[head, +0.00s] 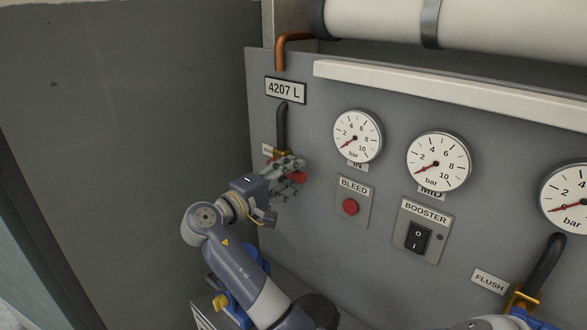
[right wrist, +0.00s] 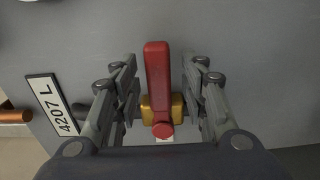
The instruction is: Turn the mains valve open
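The mains valve shows in the head view as a red lever (head: 298,177) and a brass body (head: 279,154) below a black hose on the grey panel. My right gripper (head: 291,172) is at this valve and hides much of it. In the right wrist view the red lever (right wrist: 158,80) stands between the two fingers of the gripper (right wrist: 160,98), in front of the brass body (right wrist: 149,108). The fingers are open, with a gap on each side of the lever. The small label beside the valve is partly hidden. My left gripper is not in view.
A 4207 L plate (head: 285,90) is above the valve. To the right are pressure gauges (head: 358,136), a red BLEED button (head: 350,207), a BOOSTER switch (head: 418,238) and a brass FLUSH fitting (head: 523,297). A blue part with a yellow knob (head: 220,302) is low behind my arm.

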